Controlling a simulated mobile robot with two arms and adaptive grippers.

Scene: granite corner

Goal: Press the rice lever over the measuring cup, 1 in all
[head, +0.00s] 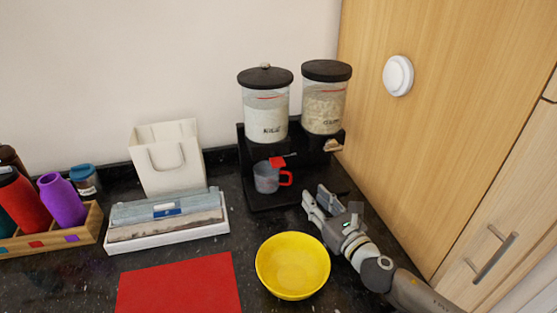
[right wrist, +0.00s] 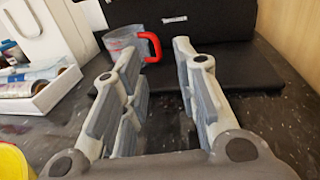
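The black dispenser (head: 258,151) stands against the wall with two clear canisters. The left canister (head: 265,108) is labelled rice and holds white grain. Its red rice lever (head: 278,161) sits just above the measuring cup (head: 265,180). The cup is clear grey with a red handle pointing right, upright on the dispenser's base. It also shows in the right wrist view (right wrist: 120,40), beyond the left finger. My right gripper (head: 316,197) is open and empty, in front of and to the right of the cup, apart from it. My left gripper is not in view.
The oat canister (head: 324,105) has a beige lever (head: 333,146). A yellow bowl (head: 292,265) stands near my right arm. A red mat (head: 180,284), white tray (head: 215,229), paper bag (head: 168,160) and bottle crate (head: 80,238) lie leftward. A wooden cabinet (head: 430,150) bounds the right.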

